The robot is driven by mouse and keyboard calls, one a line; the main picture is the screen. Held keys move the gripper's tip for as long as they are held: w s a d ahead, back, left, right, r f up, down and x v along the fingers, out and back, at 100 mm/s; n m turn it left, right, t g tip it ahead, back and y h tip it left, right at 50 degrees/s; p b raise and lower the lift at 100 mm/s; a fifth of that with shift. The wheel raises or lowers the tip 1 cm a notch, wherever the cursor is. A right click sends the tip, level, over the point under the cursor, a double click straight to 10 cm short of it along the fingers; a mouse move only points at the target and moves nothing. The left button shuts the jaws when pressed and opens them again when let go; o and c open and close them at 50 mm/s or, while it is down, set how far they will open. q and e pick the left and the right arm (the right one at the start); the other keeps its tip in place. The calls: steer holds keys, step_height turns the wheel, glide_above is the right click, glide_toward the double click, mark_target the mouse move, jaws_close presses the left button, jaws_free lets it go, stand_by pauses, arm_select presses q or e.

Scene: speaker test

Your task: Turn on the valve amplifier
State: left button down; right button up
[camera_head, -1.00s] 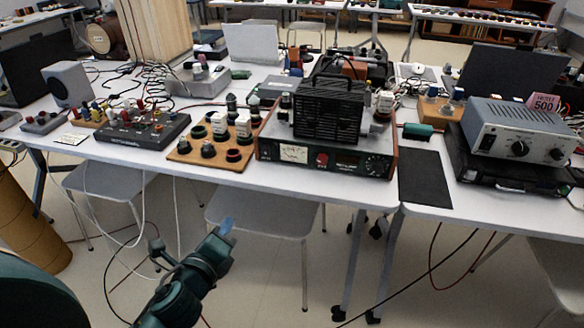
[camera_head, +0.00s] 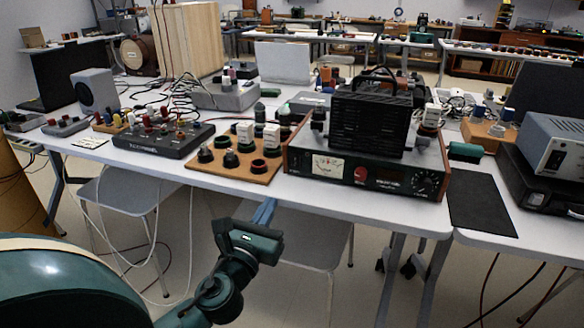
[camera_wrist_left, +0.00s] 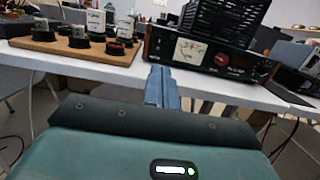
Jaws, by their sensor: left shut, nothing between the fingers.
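The valve amplifier (camera_head: 325,182) stands at the table's front edge in the head view. It has a dark front panel with a lit meter, a red knob or lamp (camera_head: 360,174) and a black dial (camera_head: 427,183) at the right. A black slotted cage (camera_head: 370,124) sits on top. It also shows in the left wrist view (camera_wrist_left: 190,50), upper right of centre. My left gripper (camera_head: 264,213) is shut and empty, in front of the table edge, left of and below the amplifier, apart from it. Its blue-grey fingers show in the wrist view (camera_wrist_left: 161,88). My right gripper is not in view.
A wooden board (camera_head: 225,178) with sockets and valves lies left of the amplifier. A black box with knobs (camera_head: 160,145) is further left. A black mat (camera_head: 480,203) and a grey instrument (camera_head: 555,150) are at right. A chair (camera_head: 305,238) stands below the table.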

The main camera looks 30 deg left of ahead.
arm_select(q)
glide_toward(295, 158)
steer(key=x, duration=0.5)
steer(key=shift+w+b, duration=0.2)
steer(key=shift+b, duration=0.2)
steer(key=shift+w+a+r, duration=0.1)
steer(key=shift+w+a, duration=0.1)
steer(key=shift+w, duration=0.5)
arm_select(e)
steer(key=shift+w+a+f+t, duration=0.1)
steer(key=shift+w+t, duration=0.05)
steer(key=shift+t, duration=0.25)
